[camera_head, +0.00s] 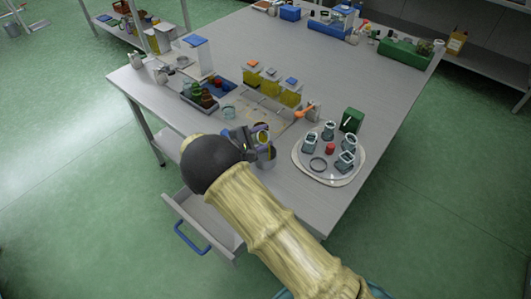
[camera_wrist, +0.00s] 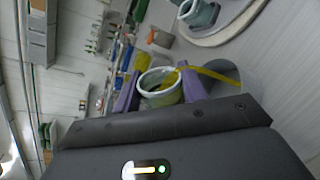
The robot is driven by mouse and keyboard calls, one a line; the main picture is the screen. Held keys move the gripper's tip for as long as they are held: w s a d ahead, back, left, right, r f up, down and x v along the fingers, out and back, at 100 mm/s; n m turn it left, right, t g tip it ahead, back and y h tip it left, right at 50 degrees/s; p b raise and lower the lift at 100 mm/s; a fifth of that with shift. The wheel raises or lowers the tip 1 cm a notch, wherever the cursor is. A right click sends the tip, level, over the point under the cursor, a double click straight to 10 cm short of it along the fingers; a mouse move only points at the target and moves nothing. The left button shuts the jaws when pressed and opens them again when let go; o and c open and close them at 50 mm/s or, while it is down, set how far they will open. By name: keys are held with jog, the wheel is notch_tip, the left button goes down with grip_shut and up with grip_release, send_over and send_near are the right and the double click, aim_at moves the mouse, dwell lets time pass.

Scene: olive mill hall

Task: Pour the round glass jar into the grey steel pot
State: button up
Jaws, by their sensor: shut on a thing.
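The round glass jar (camera_wrist: 160,86) is between the purple fingers of my gripper (camera_wrist: 154,92) in the wrist view, with yellow liquid inside. My gripper (camera_head: 252,138) is shut on it and holds the tilted jar (camera_head: 262,131) above the table in the head view. A yellow stream (camera_wrist: 205,75) runs from the jar's rim towards a grey rounded shape, seemingly the grey steel pot (camera_wrist: 226,73). In the head view the pot (camera_head: 268,154) is just below the jar, partly hidden by my gripper and arm. The pot's inside is hidden.
A pale tray (camera_head: 299,161) with several small jars, a red piece and a dark ring lies right of the pot. A green box (camera_head: 352,120) stands behind it. Yellow-filled containers (camera_head: 270,84) stand farther back. An open drawer (camera_head: 205,222) juts from the table's front.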

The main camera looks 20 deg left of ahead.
jog(key=shift+f, duration=0.15)
jog(key=shift+d+m+y+b, duration=0.15)
jog(key=shift+m+y+b, duration=0.3)
jog(key=shift+m, duration=0.45)
dwell(1.5)
jog(key=shift+s+d+f+m+y+b, duration=0.1)
jog(key=shift+f+m+y+b, duration=0.15)
jog(key=shift+f+m+b, duration=0.5)
dwell(1.5)
jog(key=shift+r+m+t+y+b, duration=0.35)
jog(key=shift+m+b, duration=0.5)
jog(key=shift+b, duration=1.85)
dwell(0.5)
